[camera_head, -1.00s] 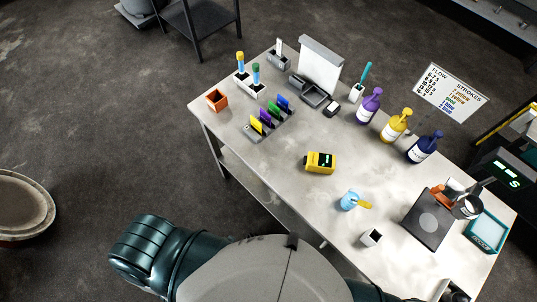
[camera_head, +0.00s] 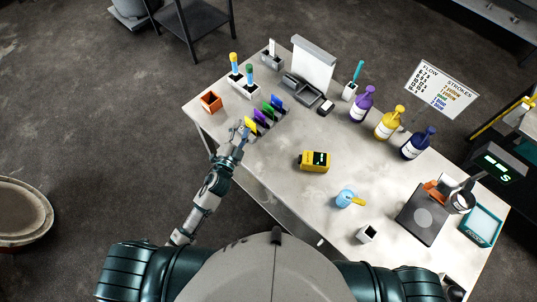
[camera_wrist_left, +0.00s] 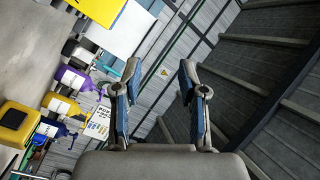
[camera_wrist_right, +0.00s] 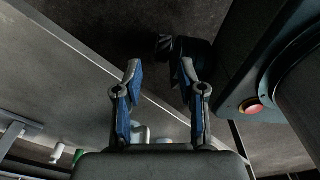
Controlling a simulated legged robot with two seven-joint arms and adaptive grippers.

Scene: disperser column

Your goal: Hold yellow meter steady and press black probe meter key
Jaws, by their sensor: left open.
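The yellow meter (camera_head: 314,162) lies on the middle of the table, with a dark face and a lit green display. It also shows at the left edge of the left wrist view (camera_wrist_left: 14,125). A black key cannot be made out at this size. My left gripper (camera_head: 242,130) is at the table's left edge, by the yellow card of the card rack and well left of the meter. Its fingers are apart and empty in the left wrist view (camera_wrist_left: 158,78). My right gripper (camera_wrist_right: 160,75) is open and empty in the right wrist view; the head view does not show it.
Purple (camera_head: 363,105), yellow (camera_head: 389,125) and blue (camera_head: 416,146) bottles line the far edge. A light-blue cup (camera_head: 344,199) stands near the meter. Table around the meter is clear.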

